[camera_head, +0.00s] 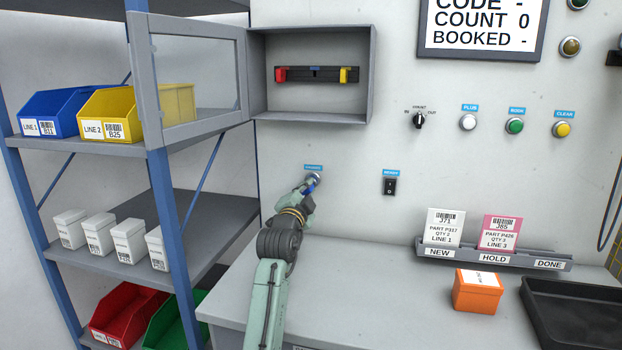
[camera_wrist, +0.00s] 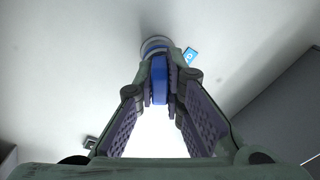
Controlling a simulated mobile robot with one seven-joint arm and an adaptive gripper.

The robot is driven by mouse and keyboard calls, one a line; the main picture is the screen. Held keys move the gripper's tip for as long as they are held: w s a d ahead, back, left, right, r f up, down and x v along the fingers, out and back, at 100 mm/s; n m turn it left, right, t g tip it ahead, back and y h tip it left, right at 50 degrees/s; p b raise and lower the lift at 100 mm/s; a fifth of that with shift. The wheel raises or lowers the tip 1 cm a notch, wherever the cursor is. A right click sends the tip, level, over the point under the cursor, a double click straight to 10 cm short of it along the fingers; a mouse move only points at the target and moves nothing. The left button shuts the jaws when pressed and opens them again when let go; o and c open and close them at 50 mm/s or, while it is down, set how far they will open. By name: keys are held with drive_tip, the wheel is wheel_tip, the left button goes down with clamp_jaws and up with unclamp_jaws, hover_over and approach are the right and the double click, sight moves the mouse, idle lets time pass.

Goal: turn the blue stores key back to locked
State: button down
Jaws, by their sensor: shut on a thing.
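The blue stores key (camera_wrist: 159,80) sits in a round lock (camera_wrist: 155,45) on the wall panel in the wrist view. My gripper (camera_wrist: 162,78) is shut on the key, with a finger on each side of its blue bow. In the head view my gripper (camera_head: 310,184) reaches the wall at the lock, below a small blue label (camera_head: 313,167), and largely hides the key. The key's turn angle against the lock's marks cannot be read.
A wall cabinet (camera_head: 368,75) with its glass door (camera_head: 200,80) swung open hangs above the lock. A switch (camera_head: 390,186) is to the right. Shelves with bins stand left. The bench (camera_head: 370,300) below holds a card rack (camera_head: 490,253), an orange box (camera_head: 477,294) and a black tray (camera_head: 530,290).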

drive_tip(key=shift+n, duration=0.4)
drive_tip(key=shift+d+r+n+p, duration=0.15)
drive_tip(key=shift+r+n+p, duration=0.1)
drive_tip(key=shift+n+p, duration=0.9)
drive_tip(key=shift+n, duration=0.65)
drive_tip(key=shift+f+y, duration=0.25)
drive_tip(key=shift+y, duration=0.05)
drive_tip(key=shift+r+n, duration=0.1)
drive_tip(key=shift+n, duration=0.2)
